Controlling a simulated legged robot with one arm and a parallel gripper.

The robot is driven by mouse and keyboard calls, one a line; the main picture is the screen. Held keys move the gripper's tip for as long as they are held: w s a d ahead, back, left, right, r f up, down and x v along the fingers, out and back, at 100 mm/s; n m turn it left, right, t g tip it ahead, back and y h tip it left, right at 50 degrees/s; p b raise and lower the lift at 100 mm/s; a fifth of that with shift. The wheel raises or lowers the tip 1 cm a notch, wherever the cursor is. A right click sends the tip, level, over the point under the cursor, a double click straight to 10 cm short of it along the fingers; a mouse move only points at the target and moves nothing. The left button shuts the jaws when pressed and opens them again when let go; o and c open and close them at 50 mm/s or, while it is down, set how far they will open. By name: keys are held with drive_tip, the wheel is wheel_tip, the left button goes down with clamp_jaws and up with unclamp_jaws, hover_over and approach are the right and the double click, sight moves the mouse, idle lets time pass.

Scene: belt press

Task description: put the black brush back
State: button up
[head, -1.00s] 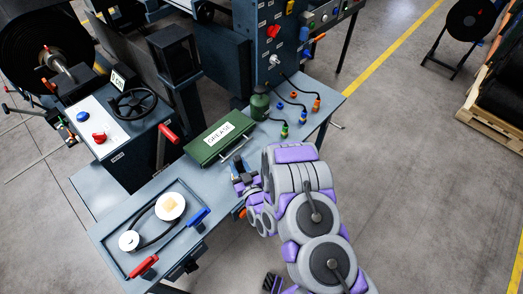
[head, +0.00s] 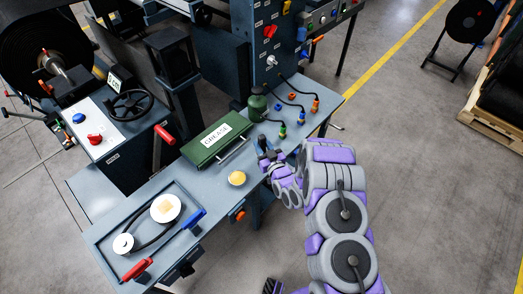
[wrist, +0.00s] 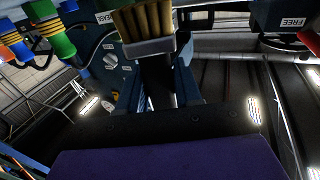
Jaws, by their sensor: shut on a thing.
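My gripper (head: 268,156) is above the right part of the bench, just right of the green box (head: 217,140) labelled GREASE. In the wrist view it is shut on the brush (wrist: 145,47), with the dark handle between the fingers. The brush's tan bristles and pale metal band point to the top of that view. In the head view the brush is too small and dark to tell apart from the gripper. A round yellow pad or pot (head: 237,178) sits on the bench, left of and below the gripper.
A green bottle (head: 257,104) and several coloured cable plugs (head: 282,130) stand behind the gripper. A recessed tray (head: 107,265) holds a belt on two white discs, with a red and a blue clamp handle. A black handwheel (head: 132,104) is at left.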

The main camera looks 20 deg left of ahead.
wheel_tip(320, 180, down, 3)
drive_tip(key=shift+d+r+b, duration=0.1)
drive_tip(key=shift+r+b, duration=0.1)
drive_tip(key=shift+b, duration=0.1)
drive_tip(key=shift+a, duration=0.35)
drive_tip(key=o, duration=0.7)
drive_tip(key=shift+f, duration=0.1)
drive_tip(key=o, duration=0.4)
drive_tip(key=shift+d, duration=0.15)
drive_tip(key=shift+c, duration=0.2)
drive_tip(key=shift+d, duration=0.1)
drive_tip(key=shift+s, duration=0.1)
drive_tip(key=p+v, duration=0.2)
drive_tip(key=v, duration=0.9)
drive_tip(key=shift+s+d+p, duration=0.2)
drive_tip(key=shift+s+p, duration=0.1)
drive_tip(key=shift+p, duration=0.1)
